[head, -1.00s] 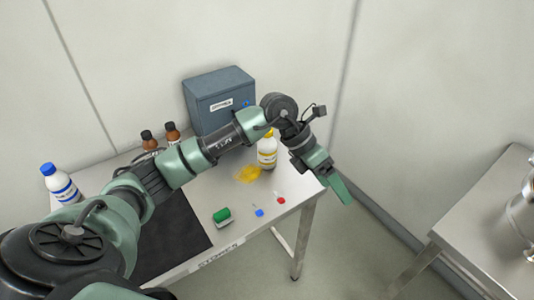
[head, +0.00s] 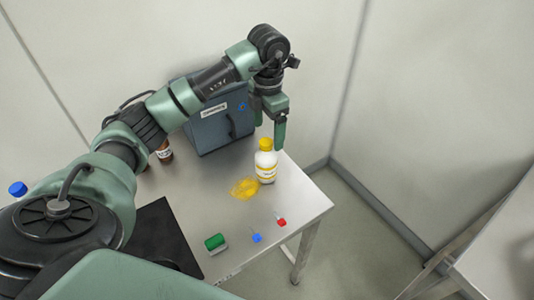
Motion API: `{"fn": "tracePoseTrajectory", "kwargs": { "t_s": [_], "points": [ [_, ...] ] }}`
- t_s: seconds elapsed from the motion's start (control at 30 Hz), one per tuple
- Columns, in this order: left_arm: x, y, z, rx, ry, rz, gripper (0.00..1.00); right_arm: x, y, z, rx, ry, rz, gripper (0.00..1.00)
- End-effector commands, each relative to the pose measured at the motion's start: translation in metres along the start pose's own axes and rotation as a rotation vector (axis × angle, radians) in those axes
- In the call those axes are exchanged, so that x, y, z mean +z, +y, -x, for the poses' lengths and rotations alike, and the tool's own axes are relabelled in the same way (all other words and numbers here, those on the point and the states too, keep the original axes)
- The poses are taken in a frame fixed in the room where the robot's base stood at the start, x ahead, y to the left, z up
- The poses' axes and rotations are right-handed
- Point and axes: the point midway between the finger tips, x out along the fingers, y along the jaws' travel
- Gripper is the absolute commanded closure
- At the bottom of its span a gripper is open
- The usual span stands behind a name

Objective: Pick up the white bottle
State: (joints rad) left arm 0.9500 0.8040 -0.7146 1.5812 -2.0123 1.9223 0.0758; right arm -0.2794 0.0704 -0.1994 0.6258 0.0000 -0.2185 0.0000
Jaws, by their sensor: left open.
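A white bottle with a yellow cap and yellow label (head: 266,163) stands upright near the back right of the steel table, beside a yellow spill. My left gripper (head: 269,124) is open and empty. It points down close above the bottle's cap; one finger shows to the right of the cap. Whether it touches the bottle, I cannot tell. A second bottle's blue cap (head: 17,188) shows at the far left; my left arm hides the rest of it. My right gripper is not in view.
A grey-blue box (head: 215,133) stands behind the table's middle, close to my left arm. The yellow spill (head: 245,188), a green-topped item (head: 215,243) and small blue (head: 256,238) and red (head: 281,221) pieces lie in front.

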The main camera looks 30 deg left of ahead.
Motion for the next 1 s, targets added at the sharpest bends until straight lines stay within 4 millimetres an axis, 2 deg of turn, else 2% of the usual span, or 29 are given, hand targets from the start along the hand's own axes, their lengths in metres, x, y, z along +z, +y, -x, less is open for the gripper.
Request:
{"fn": "tracePoseTrajectory", "kwargs": {
  "t_s": [0.33, 0.47, 0.6, 0.87, 0.9, 1.0],
  "points": [
    [-0.005, -0.003, -0.036, -0.003, 0.004, -0.001, 0.16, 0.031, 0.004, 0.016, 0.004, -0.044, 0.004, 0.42],
    [-0.012, -0.006, -0.055, -0.004, 0.005, 0.000, 0.16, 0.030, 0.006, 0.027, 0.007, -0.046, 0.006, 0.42],
    [-0.009, -0.005, -0.072, -0.003, 0.001, -0.001, 0.16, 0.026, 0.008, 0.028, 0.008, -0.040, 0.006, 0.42],
    [-0.009, -0.005, -0.077, -0.002, 0.000, -0.002, 0.16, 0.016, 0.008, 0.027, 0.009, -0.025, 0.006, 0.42],
    [-0.009, -0.005, -0.077, -0.001, 0.000, -0.002, 0.21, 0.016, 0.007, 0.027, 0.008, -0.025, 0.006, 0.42],
    [-0.009, -0.005, -0.077, -0.001, 0.000, -0.001, 0.49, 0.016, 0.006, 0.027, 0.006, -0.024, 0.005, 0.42]
  ]
}}
